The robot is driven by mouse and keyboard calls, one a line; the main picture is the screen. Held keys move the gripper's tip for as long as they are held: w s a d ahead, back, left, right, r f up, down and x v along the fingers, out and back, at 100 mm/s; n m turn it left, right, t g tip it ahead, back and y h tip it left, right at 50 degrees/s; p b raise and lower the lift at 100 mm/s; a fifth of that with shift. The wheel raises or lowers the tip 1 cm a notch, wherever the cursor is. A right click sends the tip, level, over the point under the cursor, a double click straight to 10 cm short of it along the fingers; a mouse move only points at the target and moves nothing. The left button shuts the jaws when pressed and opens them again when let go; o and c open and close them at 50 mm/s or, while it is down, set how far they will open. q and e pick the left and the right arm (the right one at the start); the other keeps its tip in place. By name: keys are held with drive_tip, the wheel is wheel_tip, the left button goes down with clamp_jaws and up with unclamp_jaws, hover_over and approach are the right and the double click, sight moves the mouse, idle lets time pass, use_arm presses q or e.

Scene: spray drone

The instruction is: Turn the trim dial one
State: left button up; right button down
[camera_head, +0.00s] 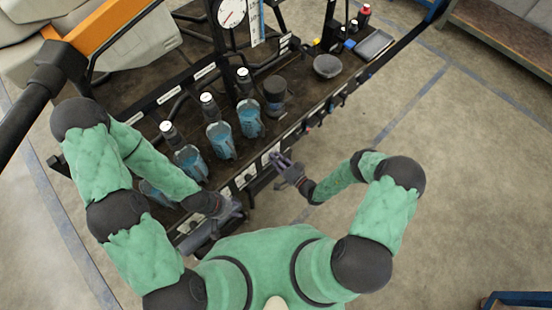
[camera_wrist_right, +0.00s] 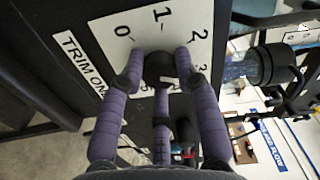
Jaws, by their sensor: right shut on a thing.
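The trim dial one (camera_wrist_right: 160,68) is a dark round knob on a white plate (camera_wrist_right: 118,32) in the right wrist view. The label strip (camera_wrist_right: 80,62) beside it reads "TRIM ON", its end hidden. The numbers 0, 1, 2 and 3 show around the knob; others are partly covered by my fingers. A small white mark shows on the knob, partly hidden. My right gripper (camera_wrist_right: 163,72) is shut on the knob, its purple fingers around it; it also shows at the panel edge in the head view (camera_head: 277,160). My left gripper (camera_head: 237,209) hangs by the panel's lower left end, its fingers unclear.
Several bottles of blue liquid (camera_head: 220,140) stand in a row on the dark bench (camera_head: 290,95) behind the panel. A grey bowl (camera_head: 327,66), a tray (camera_head: 373,45) and a gauge (camera_head: 231,12) are further back. The floor (camera_head: 450,170) at the right is clear.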

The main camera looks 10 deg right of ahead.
drive_tip(key=c, duration=0.9)
unclamp_jaws()
drive_tip(key=shift+w+d, duration=0.15)
drive_tip(key=shift+d, duration=0.05)
drive_tip(key=shift+a, duration=0.1)
drive_tip(key=shift+s, duration=0.2)
drive_tip(key=v, duration=1.2)
drive_tip(key=shift+w, duration=0.1)
